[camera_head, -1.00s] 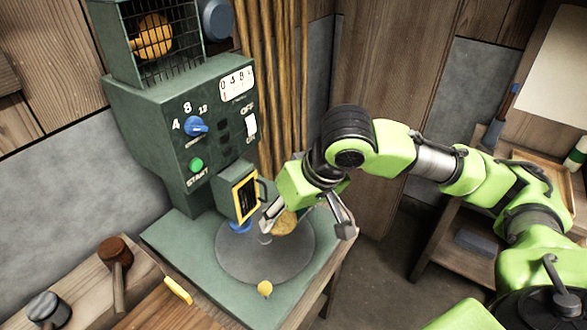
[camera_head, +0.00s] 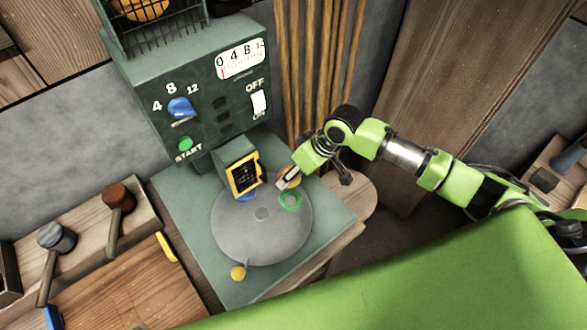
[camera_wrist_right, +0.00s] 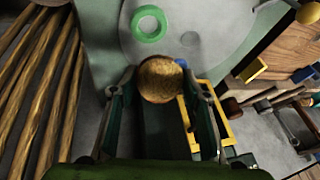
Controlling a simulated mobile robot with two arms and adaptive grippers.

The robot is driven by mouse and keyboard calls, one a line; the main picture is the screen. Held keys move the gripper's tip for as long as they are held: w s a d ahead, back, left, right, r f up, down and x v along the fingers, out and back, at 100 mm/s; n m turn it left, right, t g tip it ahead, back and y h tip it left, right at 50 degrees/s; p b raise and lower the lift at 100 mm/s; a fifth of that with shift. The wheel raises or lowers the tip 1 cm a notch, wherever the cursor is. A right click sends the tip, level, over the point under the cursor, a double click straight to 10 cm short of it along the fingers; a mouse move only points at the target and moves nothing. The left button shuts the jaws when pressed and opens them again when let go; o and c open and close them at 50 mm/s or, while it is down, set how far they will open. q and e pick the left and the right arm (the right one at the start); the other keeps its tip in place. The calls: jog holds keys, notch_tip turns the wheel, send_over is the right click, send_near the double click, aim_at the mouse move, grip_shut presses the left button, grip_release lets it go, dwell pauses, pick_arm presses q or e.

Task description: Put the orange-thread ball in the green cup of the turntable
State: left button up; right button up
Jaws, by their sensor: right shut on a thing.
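The golden-brown ball (camera_head: 289,177) is held between the fingers of my right gripper (camera_head: 288,182). In the right wrist view the ball (camera_wrist_right: 160,80) sits between the fingertips; its thread colour is hard to judge. The green cup (camera_head: 291,201) shows as a ring on the right side of the grey turntable (camera_head: 262,238). The ball appears just behind the cup in the head view. In the wrist view the ring (camera_wrist_right: 149,23) lies beyond the ball, slightly left, and looks empty. My left gripper is not in view.
A yellow-framed box (camera_head: 244,175) on the machine stands close left of my gripper, with a blue cup (camera_head: 244,197) partly hidden below it. A yellow knob (camera_head: 238,272) is at the turntable's front. Wooden poles (camera_head: 318,65) stand behind. Mallets (camera_head: 118,197) lie on the left bench.

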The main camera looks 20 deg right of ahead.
jog(key=shift+s+a+f, duration=0.1)
jog(key=shift+s+f, duration=0.05)
jog(key=shift+f, duration=0.55)
jog(key=shift+f+b, duration=0.6)
jog(key=shift+b, duration=0.25)
notch_tip(320, 180, down, 4)
jog(key=b, duration=0.5)
jog(key=shift+f, duration=1.4)
pick_arm(q)
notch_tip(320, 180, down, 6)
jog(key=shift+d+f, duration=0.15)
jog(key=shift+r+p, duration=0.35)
jog(key=shift+p, duration=0.05)
pick_arm(e)
jog(key=shift+f, duration=0.1)
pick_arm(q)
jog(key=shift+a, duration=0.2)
